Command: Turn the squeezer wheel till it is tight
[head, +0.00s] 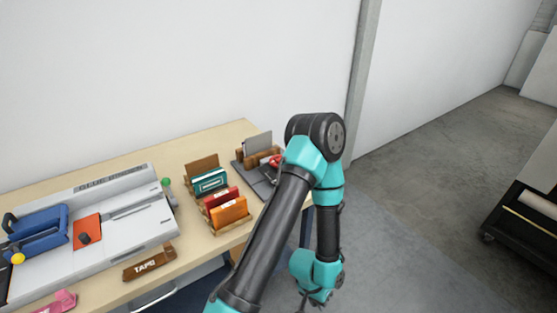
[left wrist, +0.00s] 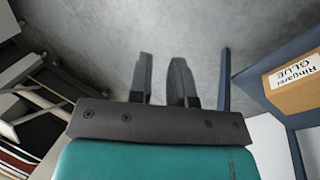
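A dark grey device (head: 252,172) with wooden blocks and an upright grey plate stands at the far right end of the table. A small red part (head: 275,161) shows on it; I cannot tell if this is the squeezer wheel. My left arm hides part of the device. My left gripper (head: 314,301) hangs low beyond the table's right edge, over the floor and away from the device. In the left wrist view my left gripper (left wrist: 162,62) is open, with nothing between its fingers. My right gripper is in neither view.
The wooden table (head: 222,243) holds a long white machine (head: 130,212), a blue tool (head: 40,230), a TAPE block (head: 150,262) and card holders (head: 228,212). A GLUE box (left wrist: 295,82) is right in the wrist view. A dark cart (head: 515,237) stands right; the floor between is clear.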

